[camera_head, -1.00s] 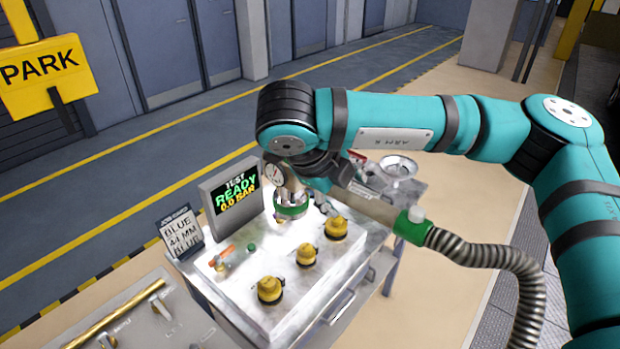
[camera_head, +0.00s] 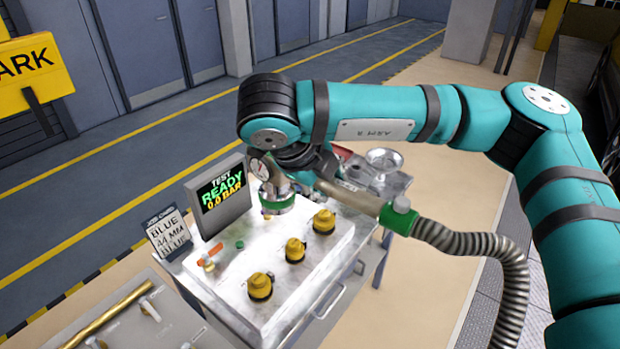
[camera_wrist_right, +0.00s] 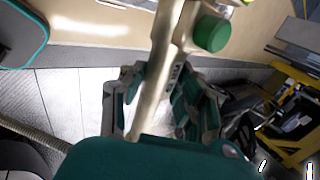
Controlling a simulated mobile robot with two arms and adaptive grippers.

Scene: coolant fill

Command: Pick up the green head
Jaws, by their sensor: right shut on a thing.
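The green head (camera_head: 277,201) is a pale metal filling head with a green band near its lower end and a round gauge (camera_head: 259,168) on its side. It is at the far side of the white bench panel, beside the screen. I cannot tell if its lower end touches the panel. My right gripper (camera_head: 308,160) is shut on it. The wrist view shows the fingers (camera_wrist_right: 158,98) around its pale tube, with a green knob (camera_wrist_right: 211,33) beside it. A ribbed grey hose (camera_head: 470,243) runs from its green-collared end to the right. My left gripper is not in view.
Several yellow caps (camera_head: 295,250) stand on the bench panel (camera_head: 245,277). The screen (camera_head: 222,196) reads TEST READY 0.0 BAR. A job card (camera_head: 169,232) reads BLUE 44 MM BLUE. A metal dish (camera_head: 384,159) is behind the arm. A brass rod (camera_head: 112,315) lies at the lower left.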

